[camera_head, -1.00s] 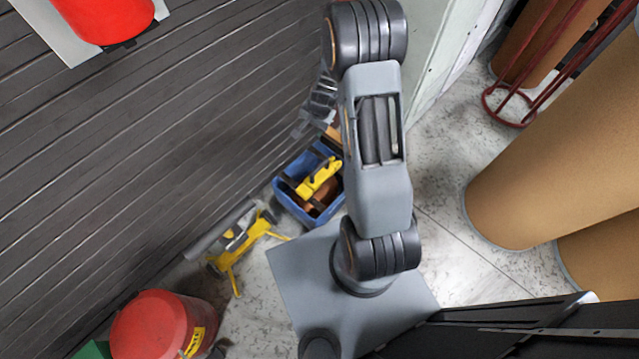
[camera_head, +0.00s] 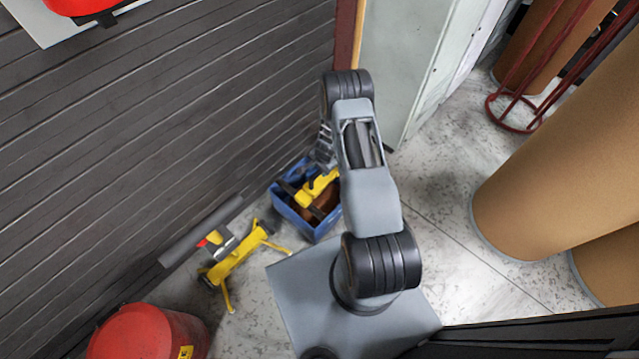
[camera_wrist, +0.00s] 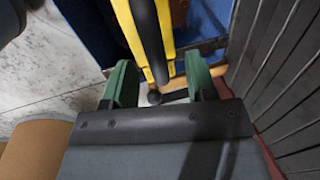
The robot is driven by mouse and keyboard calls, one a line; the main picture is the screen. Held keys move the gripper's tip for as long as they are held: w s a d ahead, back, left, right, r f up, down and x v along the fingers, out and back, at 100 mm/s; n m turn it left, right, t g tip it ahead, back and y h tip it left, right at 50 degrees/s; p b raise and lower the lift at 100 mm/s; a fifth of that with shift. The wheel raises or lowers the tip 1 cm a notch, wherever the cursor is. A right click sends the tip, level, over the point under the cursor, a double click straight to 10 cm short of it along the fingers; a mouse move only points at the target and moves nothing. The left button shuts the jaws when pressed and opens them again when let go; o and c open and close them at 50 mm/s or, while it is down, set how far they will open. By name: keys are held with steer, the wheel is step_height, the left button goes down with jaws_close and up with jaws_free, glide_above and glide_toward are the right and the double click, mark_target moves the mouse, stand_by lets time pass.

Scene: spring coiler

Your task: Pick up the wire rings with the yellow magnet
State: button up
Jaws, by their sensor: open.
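A yellow tool (camera_head: 316,189), which I take to be the magnet, lies across the open top of a blue bin (camera_head: 306,226) against the slatted wall. In the wrist view the yellow tool (camera_wrist: 140,35) runs down from the top edge towards the gap between the fingers, with a dark round knob near its lower end. My gripper (camera_wrist: 158,78) is open, with its green fingers on either side of the tool's lower end; I cannot tell if they touch it. In the head view my arm largely hides the gripper. I cannot make out any wire rings; brown material (camera_head: 327,202) shows inside the bin.
A yellow stand (camera_head: 236,258) with a grey tube stands left of the bin. A red drum (camera_head: 148,335) is at lower left. A pale cabinet (camera_head: 405,70) rises behind the arm. Large brown cylinders (camera_head: 560,170) fill the right. Pale floor (camera_head: 440,195) is clear between.

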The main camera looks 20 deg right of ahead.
mark_target(319, 180)
steer(key=shift+w+a+f+b, duration=0.15)
steer(key=shift+f+b, duration=0.4)
steer(key=shift+f, duration=0.85)
steer(key=shift+w+a+f+b, duration=0.1)
steer(key=shift+f+b, duration=0.45)
steer(key=shift+f, duration=0.85)
steer(key=shift+d, duration=0.1)
jaws_close()
steer(key=shift+r, duration=0.1)
